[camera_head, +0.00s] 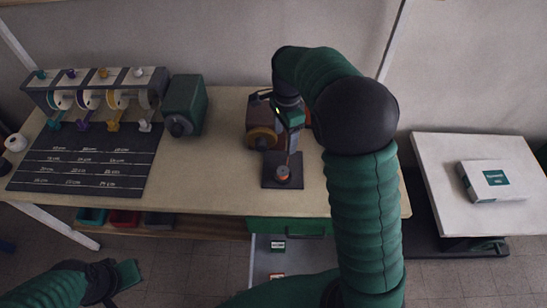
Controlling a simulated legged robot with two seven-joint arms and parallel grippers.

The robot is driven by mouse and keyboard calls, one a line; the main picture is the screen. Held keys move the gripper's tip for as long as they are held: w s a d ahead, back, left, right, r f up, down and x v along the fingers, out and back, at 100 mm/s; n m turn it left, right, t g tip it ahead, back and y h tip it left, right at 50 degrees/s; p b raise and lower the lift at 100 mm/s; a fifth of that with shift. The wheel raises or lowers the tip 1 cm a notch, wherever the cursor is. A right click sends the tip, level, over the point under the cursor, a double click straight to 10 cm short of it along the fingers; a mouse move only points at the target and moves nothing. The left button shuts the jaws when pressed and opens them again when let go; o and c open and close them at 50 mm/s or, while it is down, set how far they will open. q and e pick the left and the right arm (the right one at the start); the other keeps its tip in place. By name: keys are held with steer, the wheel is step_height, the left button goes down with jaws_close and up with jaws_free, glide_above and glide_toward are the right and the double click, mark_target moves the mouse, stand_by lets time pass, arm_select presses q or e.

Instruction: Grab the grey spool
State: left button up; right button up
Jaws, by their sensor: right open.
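A rack (95,82) at the left back of the bench holds several spools side by side. The grey spool (147,98) appears to be the one at its right end, above a pale lever. My right arm reaches over the bench, far to the right of the rack. The jaws are partly hidden by the wrist. My left gripper (118,284) is low at the bottom left, in front of the bench; its jaws are unclear.
A black chart mat (85,160) lies before the rack. A green machine (185,105) stands right of it, and a brown machine (258,118) stands by my right gripper. A white box (488,181) lies on a side table (440,160). The bench between mat and stand is clear.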

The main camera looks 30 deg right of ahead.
step_height(320, 180, down, 6)
steer(key=s+a, duration=0.1)
steer(key=s, duration=0.1)
glide_above(283, 171)
steer(key=f, duration=0.4)
steer(key=shift+w+a+f, duration=0.15)
steer(key=shift+w+f, duration=0.05)
steer(key=shift+f, duration=0.2)
steer(key=f, duration=0.4)
steer(key=shift+s+d+f, duration=0.25)
steer(key=shift+d+f, duration=0.1)
steer(key=shift+d, duration=0.05)
steer(key=shift+w+a+f, duration=0.1)
steer(key=shift+a+f, duration=0.05)
steer(key=shift+f, duration=0.1)
steer(key=shift+w+a, duration=0.15)
steer(key=shift+a, duration=0.05)
steer(key=shift+r, duration=0.1)
steer(key=c, duration=0.5)
steer(key=shift+d, duration=0.25)
steer(key=c, duration=0.7)
jaws_close()
arm_select(q)
steer(key=shift+s+a+r, duration=0.1)
steer(key=shift+s+a, duration=0.45)
steer(key=shift+s, duration=0.1)
arm_select(e)
steer(key=shift+a, duration=0.1)
